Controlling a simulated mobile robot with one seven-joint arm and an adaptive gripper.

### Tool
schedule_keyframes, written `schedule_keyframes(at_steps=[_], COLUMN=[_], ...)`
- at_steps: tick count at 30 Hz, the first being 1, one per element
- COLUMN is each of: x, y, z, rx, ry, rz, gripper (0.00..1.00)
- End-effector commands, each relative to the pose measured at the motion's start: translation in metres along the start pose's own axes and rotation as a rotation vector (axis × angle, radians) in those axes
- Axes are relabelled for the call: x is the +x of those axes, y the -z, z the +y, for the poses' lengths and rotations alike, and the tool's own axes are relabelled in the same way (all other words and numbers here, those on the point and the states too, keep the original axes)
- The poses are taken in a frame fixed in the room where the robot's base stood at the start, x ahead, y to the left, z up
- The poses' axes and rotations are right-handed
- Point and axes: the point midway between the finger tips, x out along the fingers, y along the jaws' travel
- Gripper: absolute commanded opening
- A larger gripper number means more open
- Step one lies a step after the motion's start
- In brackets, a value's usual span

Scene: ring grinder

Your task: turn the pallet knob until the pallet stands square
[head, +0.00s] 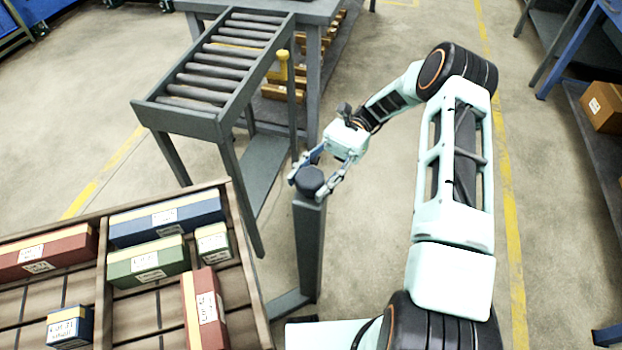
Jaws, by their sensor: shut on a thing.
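The pallet knob (310,180) is a dark round knob on top of a grey post (309,250). My gripper (318,189) is shut on the knob, with one finger on its left and one on its right. The wooden pallet (243,255) lies at the lower left and runs out of the picture. Its right edge slants, and its far edge climbs toward the right. Boxes cover part of its slats. From this one view I cannot tell exactly how far it is from square.
Red, blue and green boxes (148,261) lie on the pallet. A shelf with a cardboard box (602,107) is at the right. The floor right of my arm is clear.

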Motion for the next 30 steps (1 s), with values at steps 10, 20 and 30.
schedule_keyframes(at_steps=[10, 20, 30], x=[0.0002, 0.0001, -0.0006], y=[-0.0001, -0.0004, -0.0048], z=[0.0023, 0.0011, 0.0025], rx=[0.004, 0.002, 0.004], ry=[-0.005, -0.003, 0.109], rz=[-0.002, -0.001, -0.003], gripper=[0.62, 0.62, 0.62])
